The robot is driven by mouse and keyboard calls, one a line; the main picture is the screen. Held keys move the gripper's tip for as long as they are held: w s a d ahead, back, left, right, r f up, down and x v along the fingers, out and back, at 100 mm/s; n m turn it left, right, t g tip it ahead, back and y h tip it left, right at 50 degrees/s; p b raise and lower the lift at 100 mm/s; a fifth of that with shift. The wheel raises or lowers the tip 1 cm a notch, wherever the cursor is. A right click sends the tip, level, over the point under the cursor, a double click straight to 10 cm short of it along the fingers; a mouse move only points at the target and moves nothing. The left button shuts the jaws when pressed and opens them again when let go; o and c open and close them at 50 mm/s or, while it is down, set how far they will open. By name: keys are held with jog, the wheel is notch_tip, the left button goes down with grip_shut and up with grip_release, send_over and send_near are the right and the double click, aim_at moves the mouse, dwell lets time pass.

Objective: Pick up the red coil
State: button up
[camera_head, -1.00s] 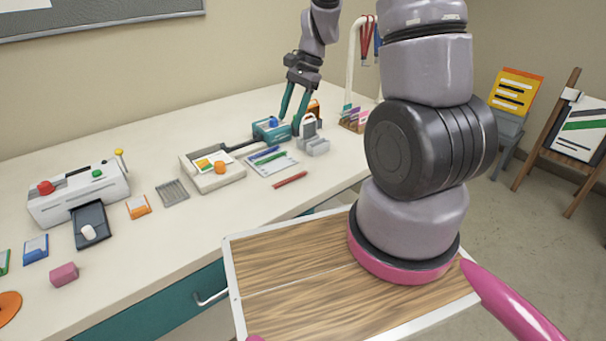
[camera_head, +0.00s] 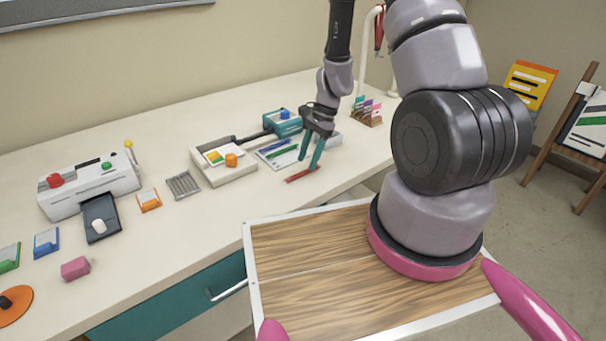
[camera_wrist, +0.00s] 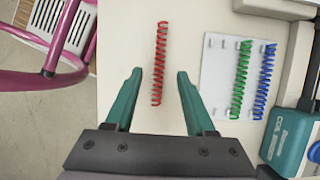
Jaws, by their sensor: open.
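The red coil (camera_head: 297,176) lies flat on the white table near its front edge. In the wrist view the red coil (camera_wrist: 159,62) runs lengthwise between my two teal fingers, with bare table on both sides. My gripper (camera_head: 309,163) is open just at the coil, and in the wrist view my gripper (camera_wrist: 160,75) has a fingertip on each side of it, apart from it. The height of the fingertips over the table is hard to tell. The coil's right end is partly hidden by my fingers in the head view.
A white board (camera_wrist: 216,75) with a green coil (camera_wrist: 241,80) and a blue coil (camera_wrist: 264,82) lies right of the red coil in the wrist view. A teal device (camera_head: 283,122) stands behind it. A white tray device (camera_head: 222,168) stands left. The table's front edge is close.

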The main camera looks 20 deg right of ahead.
aim_at(303, 174)
jog(key=shift+x, duration=1.55)
grip_shut()
jog(key=shift+r, duration=0.15)
